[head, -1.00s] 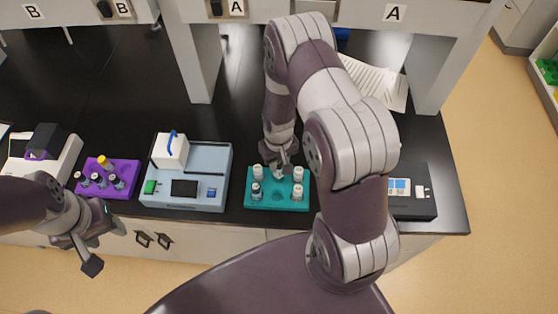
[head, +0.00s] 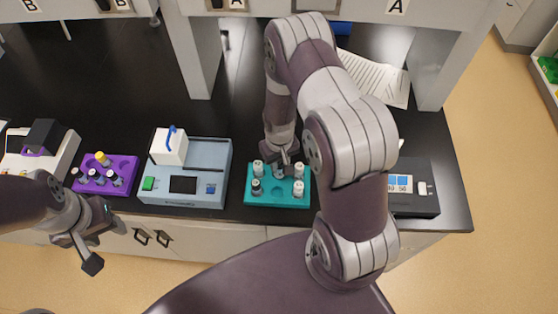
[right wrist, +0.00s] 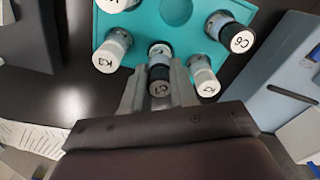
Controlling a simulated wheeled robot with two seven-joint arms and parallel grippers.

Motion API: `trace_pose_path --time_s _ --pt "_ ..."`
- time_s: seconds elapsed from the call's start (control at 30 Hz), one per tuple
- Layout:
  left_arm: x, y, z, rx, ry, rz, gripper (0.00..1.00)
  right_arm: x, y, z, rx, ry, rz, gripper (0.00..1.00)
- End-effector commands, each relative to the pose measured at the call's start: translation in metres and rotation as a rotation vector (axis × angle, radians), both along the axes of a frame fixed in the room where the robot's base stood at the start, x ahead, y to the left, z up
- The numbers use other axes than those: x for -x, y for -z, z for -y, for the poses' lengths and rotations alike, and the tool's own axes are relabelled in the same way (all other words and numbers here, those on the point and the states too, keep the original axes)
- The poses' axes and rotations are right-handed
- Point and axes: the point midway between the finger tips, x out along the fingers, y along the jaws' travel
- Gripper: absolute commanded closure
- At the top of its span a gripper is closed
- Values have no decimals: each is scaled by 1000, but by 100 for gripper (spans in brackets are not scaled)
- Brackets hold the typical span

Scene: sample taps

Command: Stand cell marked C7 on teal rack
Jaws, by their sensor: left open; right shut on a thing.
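The cell marked C7 (right wrist: 160,74) has a dark collar and a white label face. It sits between the fingers of my right gripper (right wrist: 160,92), which is shut on it. In the head view my right gripper (head: 282,162) is over the teal rack (head: 262,198). The teal rack also shows in the right wrist view (right wrist: 140,25). I cannot tell whether C7 is seated in a hole or held just above one. My left gripper (head: 92,250) is open and empty, in front of the bench at the left.
The rack holds other cells around C7, among them C6 (right wrist: 236,35) and K3 (right wrist: 110,52); one hole (right wrist: 175,10) is empty. A light blue device (head: 215,155) and a purple rack (head: 122,163) stand left. A black device (head: 425,180) stands right.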

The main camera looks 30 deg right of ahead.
Motion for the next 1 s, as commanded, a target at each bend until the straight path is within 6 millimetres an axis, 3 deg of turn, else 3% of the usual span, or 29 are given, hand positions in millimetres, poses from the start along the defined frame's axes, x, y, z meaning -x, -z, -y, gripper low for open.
trace_pose_path --time_s 0.43,0.7,1.0 --pt "0 4 0 0 0 0 51 0 5 0 0 0 0 96" --pt "0 16 0 0 0 0 51 0 19 0 0 0 0 96" --pt "0 14 0 0 0 0 51 0 18 0 0 0 0 96"
